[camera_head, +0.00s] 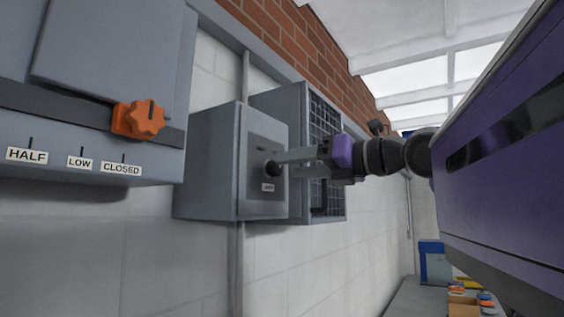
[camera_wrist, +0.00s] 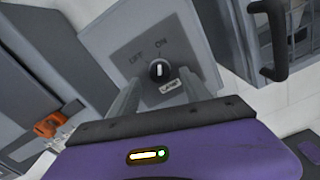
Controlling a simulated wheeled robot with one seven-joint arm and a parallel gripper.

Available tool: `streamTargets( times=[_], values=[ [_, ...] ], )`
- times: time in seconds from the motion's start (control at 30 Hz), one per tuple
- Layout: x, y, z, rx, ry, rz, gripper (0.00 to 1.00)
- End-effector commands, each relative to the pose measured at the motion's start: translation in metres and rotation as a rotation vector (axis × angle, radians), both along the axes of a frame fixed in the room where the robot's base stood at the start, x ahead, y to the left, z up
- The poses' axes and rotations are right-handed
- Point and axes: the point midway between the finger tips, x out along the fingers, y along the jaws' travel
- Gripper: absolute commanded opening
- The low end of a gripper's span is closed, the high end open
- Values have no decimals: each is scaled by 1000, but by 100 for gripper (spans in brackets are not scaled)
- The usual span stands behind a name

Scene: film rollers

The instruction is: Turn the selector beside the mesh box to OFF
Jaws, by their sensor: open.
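The selector (camera_wrist: 159,70) is a round black knob with a white mark, on the grey front plate of a wall box (camera_head: 209,160). In the wrist view the words OFF and ON are printed above it, OFF on the left and ON on the right. The white mark points roughly up, toward ON. My gripper (camera_head: 280,164) is open, its two grey fingers reaching to the box front. In the wrist view the fingers (camera_wrist: 158,92) lie to either side of and below the knob; I cannot tell if they touch it. The mesh box (camera_head: 325,120) is just beyond.
An orange knob (camera_head: 145,118) sits on a grey cabinet at left, above labels HALF, LOW and CLOSED. The mesh box has a dark handle (camera_wrist: 277,45). A bench (camera_head: 415,297) with a blue box and small parts stands at lower right.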

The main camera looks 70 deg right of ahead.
Motion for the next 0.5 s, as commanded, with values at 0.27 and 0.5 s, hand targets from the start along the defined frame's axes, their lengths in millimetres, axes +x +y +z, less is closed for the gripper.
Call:
streamTargets(
  times=[0.27,0.5],
  values=[
    [32,-8,2,0,0,1,55],
    [36,-9,0,0,-1,1,55]
  ],
)
